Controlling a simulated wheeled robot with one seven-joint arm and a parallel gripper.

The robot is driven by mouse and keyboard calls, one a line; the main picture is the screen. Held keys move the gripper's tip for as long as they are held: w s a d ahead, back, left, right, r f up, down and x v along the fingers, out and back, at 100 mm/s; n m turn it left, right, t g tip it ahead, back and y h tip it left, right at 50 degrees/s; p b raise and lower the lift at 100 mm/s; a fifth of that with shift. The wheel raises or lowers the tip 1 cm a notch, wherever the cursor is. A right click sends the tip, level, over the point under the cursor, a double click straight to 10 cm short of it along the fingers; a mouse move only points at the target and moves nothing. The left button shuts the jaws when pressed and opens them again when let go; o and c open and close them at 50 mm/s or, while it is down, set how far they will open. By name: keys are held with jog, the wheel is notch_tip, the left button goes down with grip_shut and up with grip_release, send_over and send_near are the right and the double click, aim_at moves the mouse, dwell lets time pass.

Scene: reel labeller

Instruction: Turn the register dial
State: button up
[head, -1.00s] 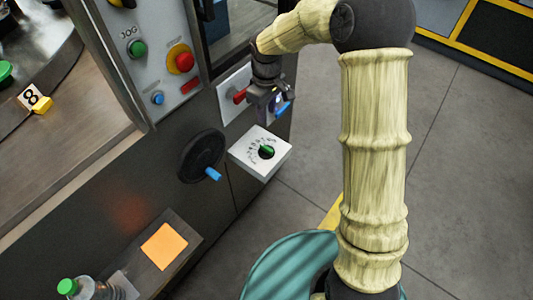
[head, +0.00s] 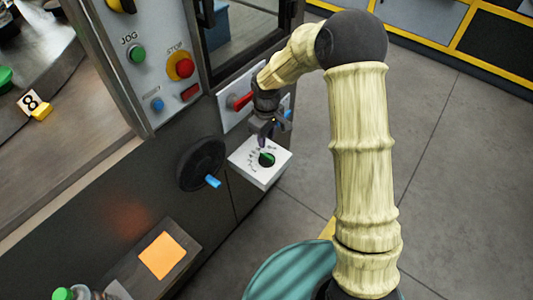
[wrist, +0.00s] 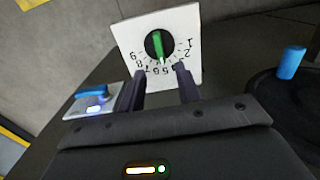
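The register dial (head: 267,160) is a round black knob with a green pointer bar, set on a white square plate (head: 261,176) with printed numbers. In the wrist view the dial (wrist: 158,45) is seen close up, numbers upside down, with the green bar nearly upright in the picture. My gripper (head: 264,143) is just above the dial in the head view, pointing down at it. In the wrist view my gripper (wrist: 161,78) has its two dark fingers apart, with nothing between them. The fingertips overlap the plate's near edge in the picture; no contact with the knob is visible.
A black handwheel with a blue handle (head: 212,181) is left of the dial. A red lever (head: 243,101) is on a plate above, and a blue lever (wrist: 95,92) is beside my gripper. The STOP button (head: 180,67) is higher up. Open floor lies right.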

aim_at(267, 155)
notch_tip(267, 155, down, 9)
jog(key=shift+r+b, duration=0.1)
jog(key=shift+b, duration=0.35)
grip_shut()
